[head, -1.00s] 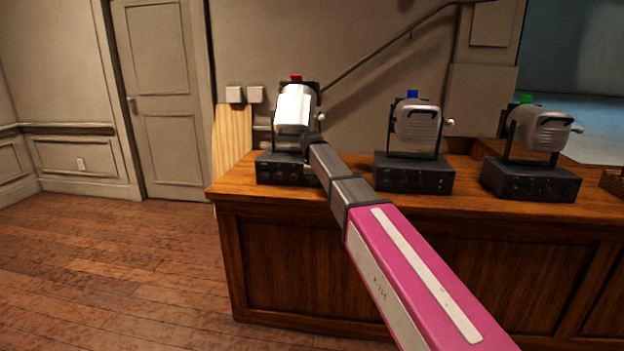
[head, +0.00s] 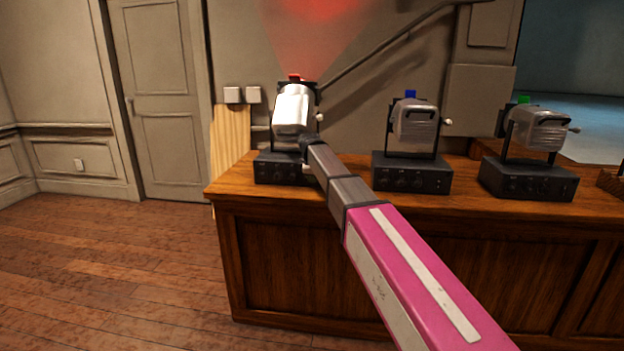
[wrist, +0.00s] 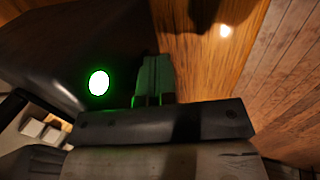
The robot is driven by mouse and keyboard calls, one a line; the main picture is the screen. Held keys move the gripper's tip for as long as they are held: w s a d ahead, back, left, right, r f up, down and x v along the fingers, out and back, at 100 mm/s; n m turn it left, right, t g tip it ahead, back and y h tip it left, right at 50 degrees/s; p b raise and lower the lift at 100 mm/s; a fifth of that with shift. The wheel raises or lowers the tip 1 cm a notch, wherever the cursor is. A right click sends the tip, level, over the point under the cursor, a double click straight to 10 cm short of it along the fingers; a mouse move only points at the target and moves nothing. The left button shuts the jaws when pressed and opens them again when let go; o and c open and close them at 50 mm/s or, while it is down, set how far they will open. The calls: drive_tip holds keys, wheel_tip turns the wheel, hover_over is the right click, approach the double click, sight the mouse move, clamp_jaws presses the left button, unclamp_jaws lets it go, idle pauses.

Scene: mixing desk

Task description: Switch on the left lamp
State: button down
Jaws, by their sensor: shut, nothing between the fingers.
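The left lamp (head: 292,110) has a silver head with a red top piece and stands on a dark control base (head: 276,167) at the left end of the desk. A red glow shows on the wall above it. In the wrist view my gripper (wrist: 154,62) is shut and empty, its fingers against or very close to the dark base. A bright white round light with a green rim (wrist: 99,83) glows on that base, left of the fingers. In the head view my arm hides the fingertips and part of the base.
The wooden desk (head: 300,205) also carries a middle lamp with a blue top (head: 414,122) and a right lamp with a green top (head: 540,130); neither shows a glow. A sloping rail runs along the wall behind. The floor at left is clear.

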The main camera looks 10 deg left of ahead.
drive_tip(key=shift+w, duration=0.15)
drive_tip(key=shift+w+r, duration=0.1)
drive_tip(key=shift+r, duration=0.65)
drive_tip(key=s, duration=0.5)
drive_tip(key=shift+r, duration=0.25)
drive_tip(key=v, duration=0.9)
drive_tip(key=shift+w+r, duration=0.25)
drive_tip(key=shift+r, duration=0.15)
